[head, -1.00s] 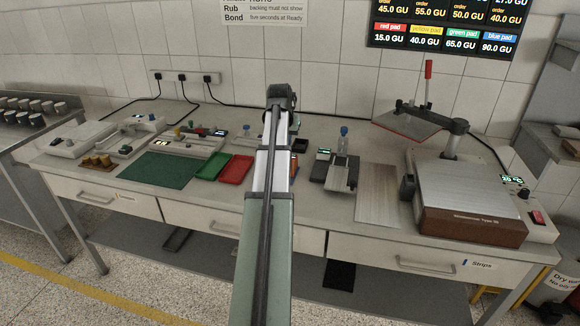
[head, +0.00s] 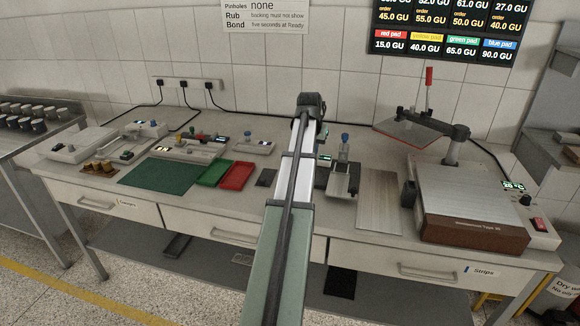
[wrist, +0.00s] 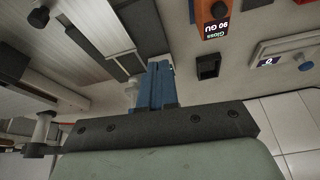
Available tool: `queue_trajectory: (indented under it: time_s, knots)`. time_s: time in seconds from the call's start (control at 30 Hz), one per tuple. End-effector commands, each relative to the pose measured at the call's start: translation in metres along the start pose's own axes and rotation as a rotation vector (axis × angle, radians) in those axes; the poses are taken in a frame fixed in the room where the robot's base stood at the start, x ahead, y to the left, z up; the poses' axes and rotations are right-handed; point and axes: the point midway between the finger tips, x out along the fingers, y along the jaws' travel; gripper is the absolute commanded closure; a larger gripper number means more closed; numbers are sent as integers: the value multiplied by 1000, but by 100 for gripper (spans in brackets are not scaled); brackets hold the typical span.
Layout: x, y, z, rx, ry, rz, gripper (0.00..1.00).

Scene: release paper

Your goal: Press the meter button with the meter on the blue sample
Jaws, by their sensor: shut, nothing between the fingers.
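The meter (wrist: 212,22) is an orange block in the wrist view, at the top right of centre, with a display reading "Gloss 90 GU" and a dark round knob on top. My gripper (wrist: 158,68) is shut and empty; its blue fingers are left of the meter and apart from it in the picture. In the head view my arm hides the gripper and the meter. I cannot make out the blue sample; whatever lies under the meter is hidden.
A small black open block (wrist: 208,68) is beside the fingers. A white device (wrist: 285,50) with a display and blue knob is at the right. In the head view, a heated press (head: 470,200) stands right, and green and red trays (head: 237,176) lie left of my arm.

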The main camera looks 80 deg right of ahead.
Motion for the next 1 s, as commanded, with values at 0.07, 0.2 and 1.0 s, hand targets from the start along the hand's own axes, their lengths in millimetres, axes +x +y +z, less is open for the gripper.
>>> queue_trajectory:
  time_s: [0.07, 0.2, 1.0]
  knots:
    - [4, 11, -6, 26, -9, -22, 100]
    - [8, 17, -11, 72, -36, -110, 100]
    - [-42, -79, -11, 968, -523, -637, 100]
